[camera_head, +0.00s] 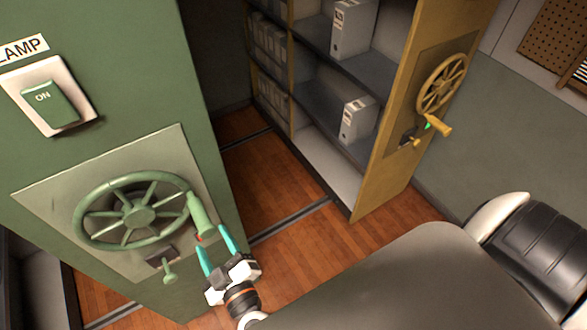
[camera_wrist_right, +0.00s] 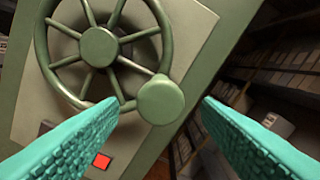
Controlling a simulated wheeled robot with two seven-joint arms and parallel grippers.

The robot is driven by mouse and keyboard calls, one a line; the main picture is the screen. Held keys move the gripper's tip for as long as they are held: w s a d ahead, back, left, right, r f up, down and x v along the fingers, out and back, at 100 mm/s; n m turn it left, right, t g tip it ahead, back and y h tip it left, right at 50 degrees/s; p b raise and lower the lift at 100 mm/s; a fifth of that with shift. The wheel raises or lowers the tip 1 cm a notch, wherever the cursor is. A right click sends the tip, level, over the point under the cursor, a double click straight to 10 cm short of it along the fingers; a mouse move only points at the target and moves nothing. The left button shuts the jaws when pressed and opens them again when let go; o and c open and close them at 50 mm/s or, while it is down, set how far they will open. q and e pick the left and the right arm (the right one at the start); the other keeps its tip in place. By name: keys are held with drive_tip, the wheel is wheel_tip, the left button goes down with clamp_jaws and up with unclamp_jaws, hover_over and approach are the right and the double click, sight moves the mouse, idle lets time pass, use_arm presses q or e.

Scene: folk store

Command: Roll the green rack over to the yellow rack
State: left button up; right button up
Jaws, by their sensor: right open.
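The green rack (camera_head: 110,100) stands at the left in the head view, with a spoked green wheel (camera_head: 132,213) on its end panel. The wheel's handle (camera_head: 200,214) sticks out at its right side. My right gripper (camera_head: 215,244) is open, its teal fingers just below and around the handle's end. In the right wrist view the handle's round end (camera_wrist_right: 161,99) shows between the open fingers, with a gap on each side. The yellow rack (camera_head: 405,125) stands at the right, apart from the green one, with its own yellow wheel (camera_head: 442,85). My left gripper is not in view.
Floor rails (camera_head: 290,220) cross the wooden floor between the racks; that gap looks clear. White binders (camera_head: 353,30) stand on the yellow rack's shelves. A lamp switch (camera_head: 50,97) and a small green knob (camera_head: 170,274) are on the green panel.

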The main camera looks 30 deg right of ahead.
sight(201, 217)
drive_tip(key=w, duration=0.7)
drive_tip(key=shift+w, duration=0.3)
drive_tip(key=shift+w, duration=0.25)
drive_tip(key=shift+w, duration=0.2)
clamp_jaws()
